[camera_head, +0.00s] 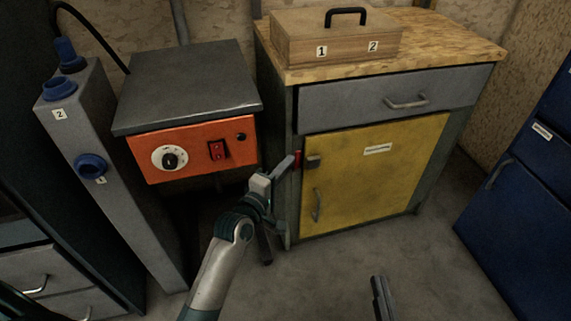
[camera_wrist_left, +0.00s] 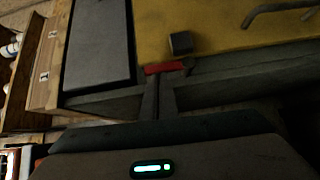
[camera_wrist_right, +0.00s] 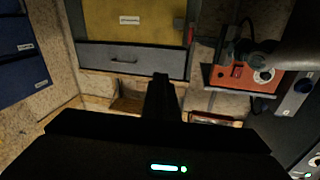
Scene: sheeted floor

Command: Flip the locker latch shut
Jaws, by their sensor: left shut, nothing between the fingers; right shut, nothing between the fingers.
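The yellow locker door (camera_head: 375,170) sits closed-looking in the cabinet front. A small red latch (camera_head: 298,160) is on the frame at the door's left edge, upright beside a grey block (camera_head: 313,161) on the door. In the left wrist view the red latch (camera_wrist_left: 165,68) lies just beyond my fingertips, near the grey block (camera_wrist_left: 180,43). My left gripper (camera_head: 291,163) is shut and empty, its tips close to the latch; I cannot tell whether they touch. My right gripper (camera_head: 379,285) is shut and empty, low in front of the cabinet. The red latch also shows in the right wrist view (camera_wrist_right: 190,33).
A grey drawer (camera_head: 390,98) is above the door, and a wooden box (camera_head: 335,40) stands on the worktop. An orange control panel (camera_head: 192,150) and a grey post (camera_head: 112,170) stand left. Blue drawers (camera_head: 525,195) stand right. The floor before the cabinet is clear.

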